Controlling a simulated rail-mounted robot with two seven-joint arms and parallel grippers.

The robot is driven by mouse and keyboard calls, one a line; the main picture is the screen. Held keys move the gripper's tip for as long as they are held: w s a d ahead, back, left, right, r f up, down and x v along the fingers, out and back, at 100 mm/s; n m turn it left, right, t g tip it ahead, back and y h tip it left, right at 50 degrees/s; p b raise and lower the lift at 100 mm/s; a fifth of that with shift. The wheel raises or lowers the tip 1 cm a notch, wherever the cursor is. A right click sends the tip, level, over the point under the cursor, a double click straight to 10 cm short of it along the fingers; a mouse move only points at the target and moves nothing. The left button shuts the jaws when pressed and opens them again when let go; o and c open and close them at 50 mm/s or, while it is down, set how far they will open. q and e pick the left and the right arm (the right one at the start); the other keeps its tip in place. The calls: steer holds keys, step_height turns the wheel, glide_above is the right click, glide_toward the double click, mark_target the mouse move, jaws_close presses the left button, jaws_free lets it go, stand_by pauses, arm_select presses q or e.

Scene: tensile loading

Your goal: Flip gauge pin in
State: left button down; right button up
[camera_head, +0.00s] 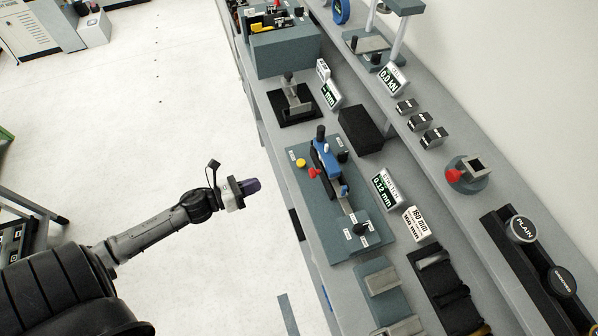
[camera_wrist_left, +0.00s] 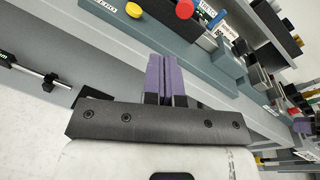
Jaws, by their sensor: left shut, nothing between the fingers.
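The stretch fixture is a blue-grey plate (camera_head: 309,196) on the bench. It carries a blue clamp-like device (camera_head: 325,158), a red knob (camera_head: 314,173), a yellow button (camera_head: 301,162) and a black knob (camera_head: 360,228). I cannot tell which part is the gauge pin. My left gripper (camera_head: 252,186) is shut and empty, short of the bench edge, apart from the fixture. In the left wrist view its purple fingers (camera_wrist_left: 166,76) are together, with the red knob (camera_wrist_left: 185,8) and yellow button (camera_wrist_left: 133,10) beyond them.
The fixture's display (camera_head: 384,190) reads 0.12 mm. A black block (camera_head: 361,130) and a small stand (camera_head: 294,98) are farther along the bench. A black tray (camera_head: 447,290) and grey blocks (camera_head: 380,281) are nearer. Open floor (camera_head: 150,110) lies left of the bench.

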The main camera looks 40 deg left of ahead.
mark_target(310, 174)
steer(key=shift+s+d, duration=0.1)
steer(key=shift+d, duration=0.05)
arm_select(q)
steer(key=shift+s+d+r+m+h, duration=0.15)
steer(key=shift+d+m+h, duration=0.2)
steer(key=shift+m, duration=0.6)
steer(key=shift+s+d+r+m+h, duration=0.1)
steer(key=shift+d+r+m+h, duration=0.15)
steer(key=shift+m, duration=0.65)
steer(key=shift+s+d+r+m+h, duration=0.1)
steer(key=shift+d+m+h, duration=0.3)
steer(key=shift+m, duration=0.55)
arm_select(e)
steer(key=shift+a, duration=0.2)
arm_select(q)
steer(key=shift+w, duration=0.1)
steer(key=p+x, duration=0.1)
steer(key=x, duration=1.1)
steer(key=shift+w+r, duration=0.1)
arm_select(e)
steer(key=shift+d+r, duration=0.1)
steer(key=shift+r, duration=0.5)
arm_select(q)
steer(key=shift+x, duration=0.85)
arm_select(e)
steer(key=shift+r, duration=0.1)
